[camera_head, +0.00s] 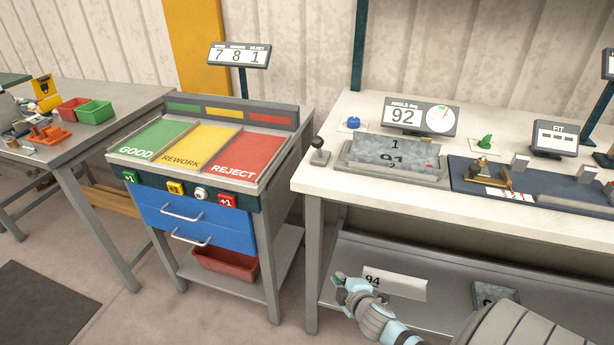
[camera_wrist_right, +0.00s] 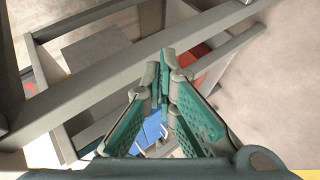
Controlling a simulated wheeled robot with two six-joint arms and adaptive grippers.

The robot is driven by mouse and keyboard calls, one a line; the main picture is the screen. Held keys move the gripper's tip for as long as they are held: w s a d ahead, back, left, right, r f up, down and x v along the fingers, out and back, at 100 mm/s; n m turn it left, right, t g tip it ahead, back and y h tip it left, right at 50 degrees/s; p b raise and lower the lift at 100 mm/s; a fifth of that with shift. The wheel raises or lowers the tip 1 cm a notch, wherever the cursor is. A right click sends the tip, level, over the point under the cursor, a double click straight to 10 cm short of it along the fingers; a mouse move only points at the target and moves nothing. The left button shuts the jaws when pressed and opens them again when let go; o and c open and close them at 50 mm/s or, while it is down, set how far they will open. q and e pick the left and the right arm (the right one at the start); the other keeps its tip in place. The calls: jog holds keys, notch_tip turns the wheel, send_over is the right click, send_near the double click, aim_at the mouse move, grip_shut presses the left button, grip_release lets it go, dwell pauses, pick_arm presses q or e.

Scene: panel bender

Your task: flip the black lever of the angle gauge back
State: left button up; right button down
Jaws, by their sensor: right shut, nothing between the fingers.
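The angle gauge (camera_head: 395,163) stands on the white bench in the head view, with grey metal blocks on its base and a display (camera_head: 419,116) reading 92 behind it. Its black lever (camera_head: 318,146) has a round black knob and stands up from a small grey mount at the gauge's left. My right gripper (camera_head: 340,284) is low in front of the bench, below the tabletop and well apart from the lever. In the right wrist view its green fingers (camera_wrist_right: 163,85) are shut with nothing between them. My left gripper is not in view.
A sorting cart (camera_head: 196,150) with GOOD, REWORK and REJECT fields stands left of the bench. A blue button (camera_head: 353,123) sits behind the lever. A fit station (camera_head: 555,140) is to the right. The bench's front edge (camera_head: 450,223) lies between my right gripper and the gauge.

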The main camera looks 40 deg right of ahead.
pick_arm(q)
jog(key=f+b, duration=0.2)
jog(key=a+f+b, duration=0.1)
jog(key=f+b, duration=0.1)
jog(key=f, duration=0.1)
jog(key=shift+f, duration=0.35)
pick_arm(e)
jog(key=w+a+r+n+t, duration=0.1)
jog(key=a+r+n+t, duration=0.1)
jog(key=r, duration=0.8)
jog(key=w+a+r+n+t, duration=0.2)
jog(key=r+n+t, duration=0.1)
jog(key=r, duration=0.6)
jog(key=w+a+r+n+t, duration=0.2)
jog(key=r+n+t, duration=0.1)
jog(key=r, duration=0.7)
jog(key=shift+w+r+t+y, duration=0.2)
jog(key=shift+r+t+y, duration=0.15)
jog(key=shift+t, duration=0.25)
